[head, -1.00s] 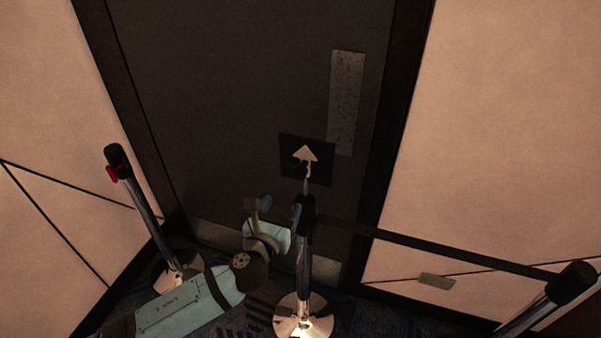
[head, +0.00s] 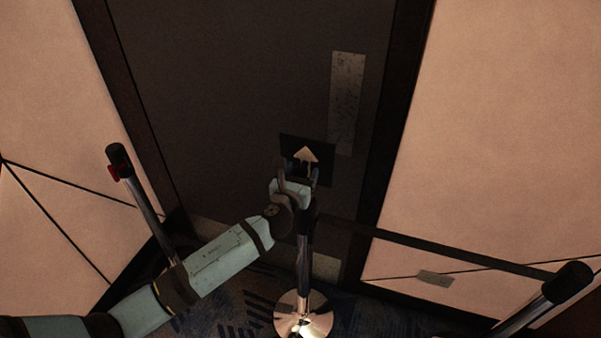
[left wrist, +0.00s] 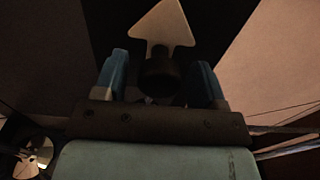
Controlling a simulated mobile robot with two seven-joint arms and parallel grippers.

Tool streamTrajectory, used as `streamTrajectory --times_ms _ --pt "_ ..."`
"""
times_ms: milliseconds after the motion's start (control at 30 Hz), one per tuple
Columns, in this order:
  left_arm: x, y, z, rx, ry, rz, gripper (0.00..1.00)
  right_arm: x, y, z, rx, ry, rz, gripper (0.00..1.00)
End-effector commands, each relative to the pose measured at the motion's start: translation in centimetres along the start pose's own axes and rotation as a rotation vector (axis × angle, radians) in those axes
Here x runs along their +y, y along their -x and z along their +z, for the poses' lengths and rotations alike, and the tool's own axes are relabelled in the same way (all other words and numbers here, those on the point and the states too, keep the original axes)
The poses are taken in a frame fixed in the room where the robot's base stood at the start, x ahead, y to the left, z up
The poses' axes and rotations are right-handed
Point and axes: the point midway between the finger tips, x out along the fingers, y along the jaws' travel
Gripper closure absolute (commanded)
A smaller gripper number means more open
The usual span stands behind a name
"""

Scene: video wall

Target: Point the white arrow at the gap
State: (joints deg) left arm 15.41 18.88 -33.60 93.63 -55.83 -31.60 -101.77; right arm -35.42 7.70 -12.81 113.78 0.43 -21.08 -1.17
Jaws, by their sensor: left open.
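The white arrow (head: 306,154) sits in front of a dark square panel (head: 288,143), above the middle post (head: 304,262). Its head points up the picture. My left gripper (head: 299,172) is open just below the arrow. In the left wrist view its blue fingers (left wrist: 159,82) stand either side of the mount; I cannot tell whether they touch it. The gap (head: 225,215) lies between the left post (head: 146,208) and the middle post.
A dark belt (head: 440,248) runs from the middle post to the right post (head: 567,283). A dark door (head: 240,80) with a pale plate (head: 346,100) stands behind. Pale walls flank it. The middle post has a round shiny base (head: 303,318).

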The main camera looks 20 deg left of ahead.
Motion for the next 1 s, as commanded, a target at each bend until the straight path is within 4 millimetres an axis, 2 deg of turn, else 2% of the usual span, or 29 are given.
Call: streamTrajectory --times_ms 67,100,300,667,1000 --pt "0.01 0.01 0.0 0.0 0.0 0.0 0.36 -0.04 0.01 0.01 0.0 0.0 -0.001 0.55" --pt "0.01 0.02 0.0 0.0 0.0 0.0 0.4 -0.05 0.02 0.0 0.0 0.0 -0.001 0.55" --pt "0.02 0.03 0.0 0.0 0.0 0.0 0.84 -0.09 0.05 -0.12 0.002 0.0 -0.002 0.55" --pt "0.01 0.03 -0.06 0.0 0.047 0.001 0.84 -0.12 -0.02 -0.04 0.003 -0.001 -0.002 0.55" --pt "-0.03 0.03 -0.15 0.0 0.283 0.002 0.84 -0.23 -0.43 0.62 0.0 -0.002 -0.005 0.55"
